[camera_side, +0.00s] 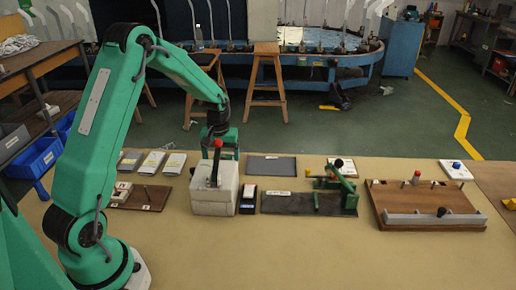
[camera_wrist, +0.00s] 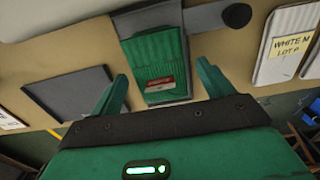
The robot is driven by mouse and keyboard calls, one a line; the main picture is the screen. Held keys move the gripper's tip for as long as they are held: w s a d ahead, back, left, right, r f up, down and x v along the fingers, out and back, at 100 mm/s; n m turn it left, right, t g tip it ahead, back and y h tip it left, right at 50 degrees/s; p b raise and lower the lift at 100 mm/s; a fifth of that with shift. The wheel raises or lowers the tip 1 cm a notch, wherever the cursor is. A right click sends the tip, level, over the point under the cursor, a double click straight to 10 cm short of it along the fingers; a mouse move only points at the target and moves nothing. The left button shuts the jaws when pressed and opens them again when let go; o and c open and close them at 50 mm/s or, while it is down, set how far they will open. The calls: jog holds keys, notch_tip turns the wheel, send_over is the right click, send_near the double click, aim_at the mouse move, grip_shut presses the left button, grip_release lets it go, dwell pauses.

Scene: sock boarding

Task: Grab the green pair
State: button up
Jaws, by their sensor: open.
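The green pair (camera_wrist: 158,55) lies between my fingers in the wrist view, a ribbed green bundle with a small red and white label. My gripper (camera_wrist: 162,78) is open, one finger on each side of the pair with a gap on both sides. I cannot tell how far above the pair the fingers are. In the side view my gripper (camera_side: 222,143) hangs behind the white block. The pair is not clearly visible there, hidden behind the block or my gripper.
The white block (camera_side: 214,203) with a red-knobbed lever stands in front of my gripper. Packs (camera_side: 174,163) lie left of it, one labelled WHITE M LOT P (camera_wrist: 288,45) in the wrist view. A dark mat (camera_side: 271,167) lies right. A wooden board (camera_side: 430,200) stands far right.

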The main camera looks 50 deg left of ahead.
jog(key=c, duration=1.1)
jog(key=shift+r, duration=0.2)
notch_tip(320, 180, up, 10)
jog(key=shift+f, duration=0.15)
dwell(0.4)
